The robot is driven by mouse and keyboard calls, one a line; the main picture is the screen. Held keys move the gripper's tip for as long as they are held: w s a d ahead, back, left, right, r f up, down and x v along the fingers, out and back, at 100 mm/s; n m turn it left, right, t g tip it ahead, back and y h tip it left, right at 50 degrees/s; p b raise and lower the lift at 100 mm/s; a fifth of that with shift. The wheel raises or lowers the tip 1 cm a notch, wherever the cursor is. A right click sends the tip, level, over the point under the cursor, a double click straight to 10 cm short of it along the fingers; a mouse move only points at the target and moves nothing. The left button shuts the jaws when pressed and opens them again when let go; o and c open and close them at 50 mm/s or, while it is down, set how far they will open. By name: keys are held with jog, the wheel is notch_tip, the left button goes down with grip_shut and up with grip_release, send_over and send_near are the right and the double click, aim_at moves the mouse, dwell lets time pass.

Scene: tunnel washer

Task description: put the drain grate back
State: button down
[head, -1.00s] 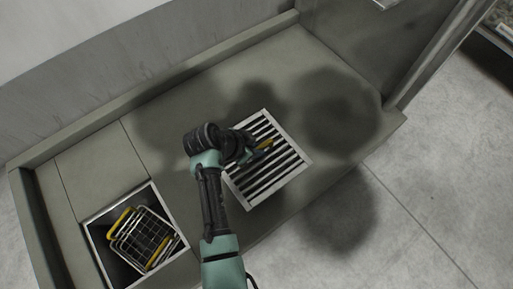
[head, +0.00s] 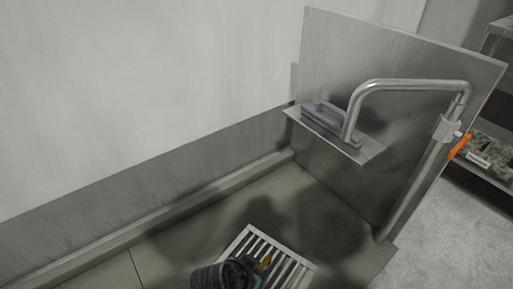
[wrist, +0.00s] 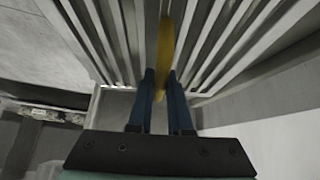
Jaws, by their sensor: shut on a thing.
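The drain grate (head: 258,240), a pale metal frame with parallel slats, shows at the bottom of the head view, partly cut off. Its slats (wrist: 105,40) fill the upper part of the wrist view. A yellow bar (wrist: 166,45), apparently its handle, runs along the slats. My gripper (wrist: 160,77) is shut on this yellow bar, with one blue finger on each side. In the head view my gripper (head: 259,270) is a dark shape over the grate. I cannot tell whether the grate rests on the grey surface or hangs just above it. The drain opening is not in view.
A light wall with a low ledge (head: 150,228) runs along the back. An upright metal panel (head: 400,60) stands at the right, with a bent pipe (head: 410,86) and a small shelf (head: 364,152) holding a grey object. Concrete floor (head: 440,235) lies beyond.

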jog(key=s+r+n+y+p, duration=0.2)
jog(key=s+r+n+p, duration=0.1)
jog(key=r+p, duration=2)
jog(key=s+r+n+t+y+p, duration=0.1)
jog(key=s+r+n+p, duration=0.3)
jog(key=r+p, duration=2)
notch_tip(320, 180, up, 4)
jog(key=shift+s+a+r+y, duration=0.15)
jog(key=shift+s+y, duration=0.25)
jog(key=shift+s, duration=0.5)
jog(key=shift+f, duration=0.2)
